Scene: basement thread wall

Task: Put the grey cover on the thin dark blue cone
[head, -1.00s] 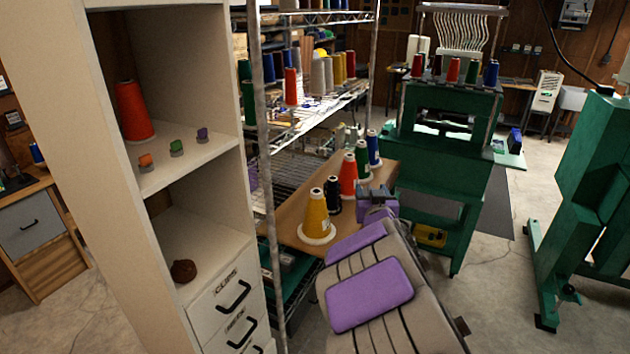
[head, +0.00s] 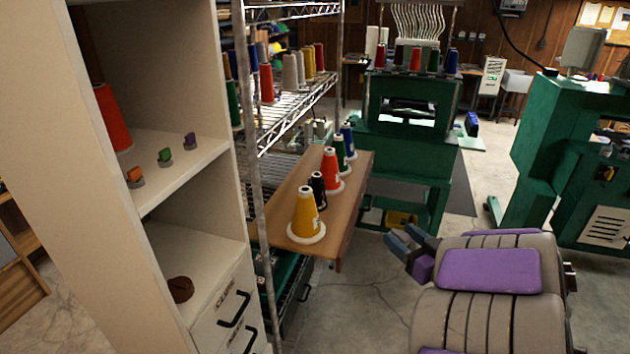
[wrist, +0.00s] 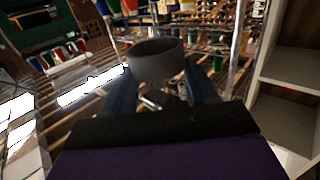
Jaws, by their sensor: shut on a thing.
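The thin dark blue cone (head: 317,190), which looks almost black, stands upright on a wooden board between a yellow cone (head: 306,212) and a red cone (head: 331,172). Its lower part is partly hidden by the yellow cone. My gripper (head: 408,242) is right of the board, over the floor and apart from the cones. In the wrist view it is shut on the grey cover (wrist: 155,65), a round dark grey cup shape held between the blue fingers. I cannot make out the cover in the head view.
The wooden board (head: 270,222) also carries a green cone (head: 340,155) and a blue cone (head: 348,140). A wire rack (head: 290,110) and a white shelf unit (head: 190,185) stand left. A green machine (head: 405,140) stands behind.

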